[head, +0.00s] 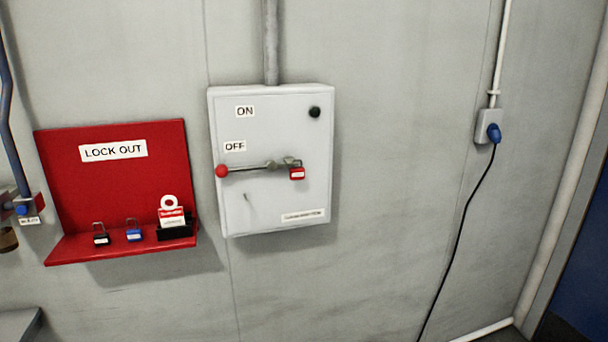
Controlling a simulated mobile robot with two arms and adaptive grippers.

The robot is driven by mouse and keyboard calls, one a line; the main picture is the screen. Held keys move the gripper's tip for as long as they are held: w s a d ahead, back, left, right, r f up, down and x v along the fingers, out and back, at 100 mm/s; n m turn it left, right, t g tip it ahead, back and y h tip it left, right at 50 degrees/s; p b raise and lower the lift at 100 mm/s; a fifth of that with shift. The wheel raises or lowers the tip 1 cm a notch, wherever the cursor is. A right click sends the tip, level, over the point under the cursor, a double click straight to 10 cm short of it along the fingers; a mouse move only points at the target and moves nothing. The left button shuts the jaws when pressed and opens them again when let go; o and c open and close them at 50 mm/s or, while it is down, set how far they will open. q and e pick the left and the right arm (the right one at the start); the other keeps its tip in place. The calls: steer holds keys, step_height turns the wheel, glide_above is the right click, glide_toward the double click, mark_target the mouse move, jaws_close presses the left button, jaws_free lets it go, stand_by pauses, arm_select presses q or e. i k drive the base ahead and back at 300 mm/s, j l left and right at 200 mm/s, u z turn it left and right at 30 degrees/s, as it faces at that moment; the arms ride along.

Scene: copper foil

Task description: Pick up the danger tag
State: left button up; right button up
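The danger tag (172,216) is a small white and red card with a round white ring at its top. It stands upright in a black holder (176,233) at the right end of the red lock out board's shelf (70,249). The tag's print is too small to read. Neither of my grippers shows in the head view.
A black padlock (101,238) and a blue padlock (133,234) stand left of the tag on the shelf. A grey switch box (265,205) with a red-knobbed lever (222,171) and a red padlock (297,174) hangs to the right. A blue plug (494,133) sits in a wall socket.

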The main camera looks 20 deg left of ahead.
mark_target(170, 215)
steer(key=u, duration=1.3)
